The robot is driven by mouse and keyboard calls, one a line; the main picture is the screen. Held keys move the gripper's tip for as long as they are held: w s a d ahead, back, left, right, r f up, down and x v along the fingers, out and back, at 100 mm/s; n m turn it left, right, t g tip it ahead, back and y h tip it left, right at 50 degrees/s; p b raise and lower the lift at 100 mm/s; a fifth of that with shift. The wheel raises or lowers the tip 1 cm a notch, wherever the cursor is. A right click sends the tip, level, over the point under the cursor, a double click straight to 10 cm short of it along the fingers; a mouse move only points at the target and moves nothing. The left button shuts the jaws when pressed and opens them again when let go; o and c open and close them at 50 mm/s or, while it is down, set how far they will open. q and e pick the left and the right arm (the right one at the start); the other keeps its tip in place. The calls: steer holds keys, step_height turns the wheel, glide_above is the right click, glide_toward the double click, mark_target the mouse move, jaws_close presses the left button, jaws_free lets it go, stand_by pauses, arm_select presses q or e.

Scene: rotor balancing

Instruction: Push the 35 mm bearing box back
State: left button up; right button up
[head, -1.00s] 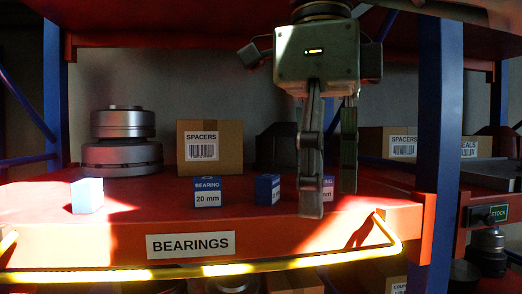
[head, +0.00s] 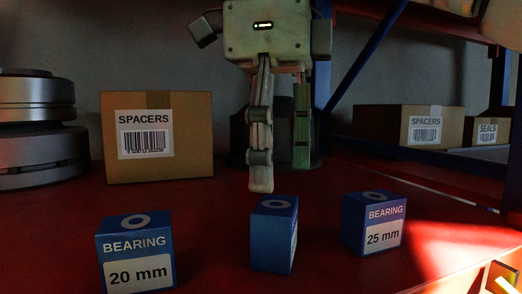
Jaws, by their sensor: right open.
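Three blue bearing boxes stand on the red shelf (head: 215,205). The left box (head: 137,252) reads 20 mm and the right box (head: 374,223) reads 25 mm. The middle box (head: 273,234) is turned, with its label at a slant and unreadable. No 35 mm label is legible. My right gripper (head: 281,175) points down with its fingers apart and empty. Its longer finger ends just above the middle box's top edge in the picture; I cannot tell whether they touch. My left gripper is not in view.
A cardboard SPACERS box (head: 157,138) stands behind the boxes, with stacked grey metal discs (head: 36,130) at the far left. A dark round object (head: 235,150) is behind the gripper. More cartons (head: 408,125) stand at the right rear, beyond the blue frame (head: 500,75).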

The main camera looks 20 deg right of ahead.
mark_target(276, 203)
steer(key=shift+s+r, duration=0.25)
steer(key=shift+s, duration=0.9)
steer(key=shift+w+f, duration=0.4)
steer(key=shift+w, duration=0.05)
steer(key=shift+w+f, duration=0.15)
steer(key=shift+f, duration=0.75)
steer(key=shift+s+f, duration=0.2)
steer(key=shift+f, duration=1.15)
steer(key=shift+w+f, duration=0.15)
steer(key=shift+f, duration=1.15)
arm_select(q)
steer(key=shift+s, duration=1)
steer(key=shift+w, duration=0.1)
arm_select(e)
steer(key=shift+c, duration=0.4)
